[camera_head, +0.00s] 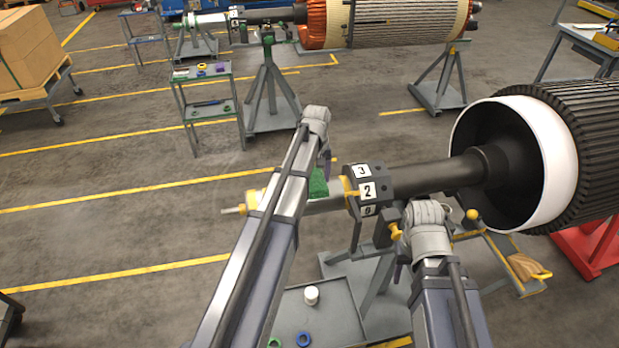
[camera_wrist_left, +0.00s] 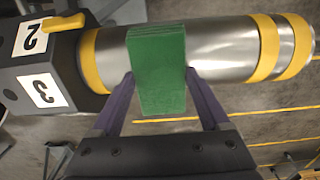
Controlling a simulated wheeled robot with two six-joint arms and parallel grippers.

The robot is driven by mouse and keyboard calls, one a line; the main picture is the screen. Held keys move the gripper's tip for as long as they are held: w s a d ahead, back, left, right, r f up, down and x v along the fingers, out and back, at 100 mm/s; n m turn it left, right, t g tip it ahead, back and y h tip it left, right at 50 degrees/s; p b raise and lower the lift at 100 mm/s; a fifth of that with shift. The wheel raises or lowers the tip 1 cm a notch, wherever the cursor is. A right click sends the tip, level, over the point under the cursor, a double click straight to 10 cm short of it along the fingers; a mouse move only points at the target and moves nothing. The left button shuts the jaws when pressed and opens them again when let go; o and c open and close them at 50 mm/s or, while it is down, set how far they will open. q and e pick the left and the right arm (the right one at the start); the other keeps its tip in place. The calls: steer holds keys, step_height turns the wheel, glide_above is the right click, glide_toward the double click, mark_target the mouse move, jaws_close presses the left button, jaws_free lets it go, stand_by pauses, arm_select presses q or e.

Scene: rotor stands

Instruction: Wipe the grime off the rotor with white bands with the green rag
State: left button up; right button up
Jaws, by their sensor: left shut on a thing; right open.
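The rotor with white bands (camera_head: 552,155) lies across its stand at the right, its shaft running left through a dark block numbered 3 and 2 (camera_head: 370,184). The silver shaft end (camera_wrist_left: 225,46), ringed by yellow bands, shows in the left wrist view. My left gripper (camera_head: 324,166) is shut on the green rag (camera_head: 318,184). In the left wrist view the rag (camera_wrist_left: 160,60) lies over the silver shaft beside a yellow band. I see no clear grime; the rag hides part of the surface. My right gripper (camera_head: 425,215) is open near the numbered block, its fingers mostly hidden by its wrist.
A grey tray table (camera_head: 340,305) below holds a white jar (camera_head: 311,295) and blue and green rings. A small cart (camera_head: 205,100) and another rotor (camera_head: 390,22) on stands are at the back. A pallet of boxes (camera_head: 30,45) is far left.

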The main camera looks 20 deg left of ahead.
arm_select(q)
steer(key=shift+w+d, duration=0.55)
steer(key=shift+d, duration=0.2)
steer(key=shift+w+d, duration=0.55)
steer(key=shift+d, duration=0.15)
steer(key=shift+f, duration=0.15)
steer(key=shift+s, duration=0.15)
steer(key=shift+s+a, duration=0.45)
steer(key=shift+a, duration=0.3)
steer(key=shift+s+a, duration=0.45)
steer(key=shift+a, duration=0.25)
steer(key=shift+s+a, duration=1.05)
steer(key=shift+a, duration=0.2)
steer(key=shift+s+a, duration=0.1)
